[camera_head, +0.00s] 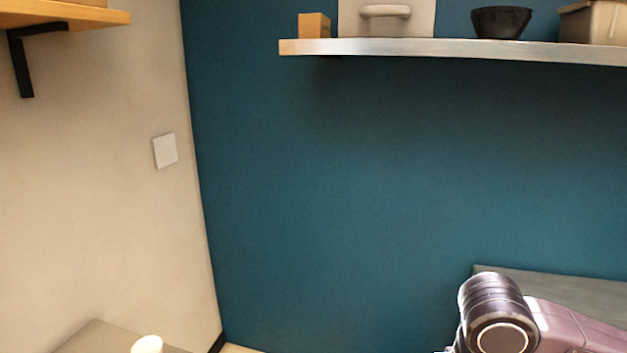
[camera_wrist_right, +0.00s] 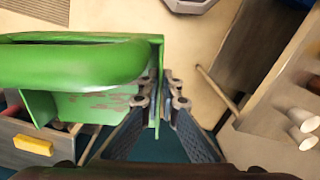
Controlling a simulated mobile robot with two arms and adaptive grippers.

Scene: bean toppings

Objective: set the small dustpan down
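The small dustpan (camera_wrist_right: 75,65) is green and fills the left half of the right wrist view, close to the camera. Its thick rounded part lies across the front, and a thin upright wall stands at its right end. My right gripper (camera_wrist_right: 160,93) has its two fingers on either side of that thin wall, closed in on it. The dustpan is held above the floor. In the head view only part of my right arm shows at the lower right; the dustpan and both grippers are out of that view.
In the right wrist view, a grey box or drawer with a yellow block (camera_wrist_right: 33,145) is at the left, and white cups (camera_wrist_right: 303,130) stand on a surface at the right. In the head view, a wall shelf (camera_head: 450,48) holds a dark bowl (camera_head: 501,22).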

